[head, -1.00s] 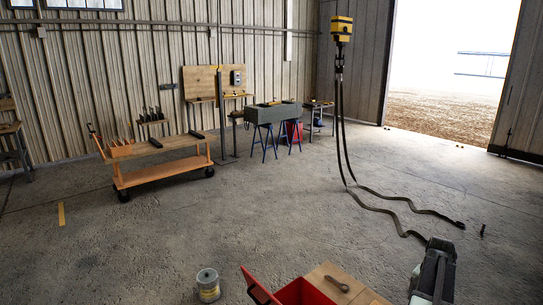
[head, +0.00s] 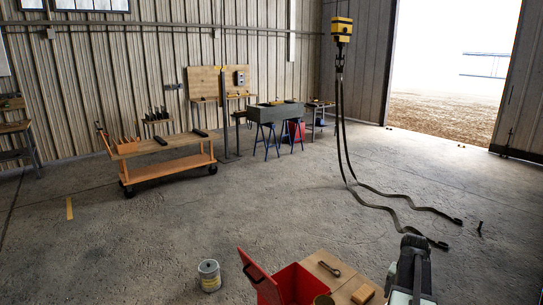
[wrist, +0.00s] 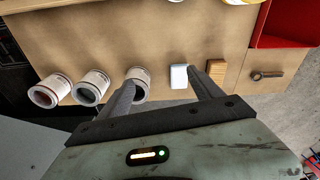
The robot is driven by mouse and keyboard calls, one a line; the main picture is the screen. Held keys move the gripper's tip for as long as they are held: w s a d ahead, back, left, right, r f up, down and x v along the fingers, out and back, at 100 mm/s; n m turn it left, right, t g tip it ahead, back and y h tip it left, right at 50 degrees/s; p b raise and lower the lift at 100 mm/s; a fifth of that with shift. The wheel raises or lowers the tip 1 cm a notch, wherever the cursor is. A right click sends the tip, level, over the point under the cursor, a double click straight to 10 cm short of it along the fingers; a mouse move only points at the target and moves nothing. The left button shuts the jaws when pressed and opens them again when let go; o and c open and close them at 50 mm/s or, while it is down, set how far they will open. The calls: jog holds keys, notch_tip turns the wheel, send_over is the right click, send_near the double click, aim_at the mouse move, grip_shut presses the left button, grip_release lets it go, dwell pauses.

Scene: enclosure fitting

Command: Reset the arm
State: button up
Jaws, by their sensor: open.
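My gripper (wrist: 160,80) shows in the wrist view with its two fingers spread apart and nothing between them. It is over a brown worktop (wrist: 120,25). A white block (wrist: 179,76) and a wooden block (wrist: 216,71) lie near the right finger. In the head view my arm shows at the lower right, beside the worktop (head: 318,262); the fingers cannot be made out there.
Two more cups (wrist: 91,87) (wrist: 50,91) stand left of the fingers. In the head view a can (head: 209,275) stands on the floor, and a hoist (head: 342,26) hangs with straps. Open floor lies beyond.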

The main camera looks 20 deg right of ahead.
jog(key=w+a+f+n+b, duration=0.2)
jog(key=w+a+n, duration=0.15)
jog(key=a, duration=0.85)
jog(key=w+a+f+n+b, duration=0.2)
jog(key=w+a+f, duration=0.15)
jog(key=a, duration=0.85)
jog(key=w+a+f+n+b, duration=0.25)
jog(key=w+a, duration=0.25)
jog(key=a, duration=0.7)
jog(key=s+a+n+y+b, duration=0.1)
jog(key=a+n, duration=0.3)
jog(key=a, duration=0.9)
jog(key=shift+s+a+f+g+b, duration=0.3)
jog(key=shift+s+a+f+b, duration=0.05)
jog(key=shift+s+f, duration=0.05)
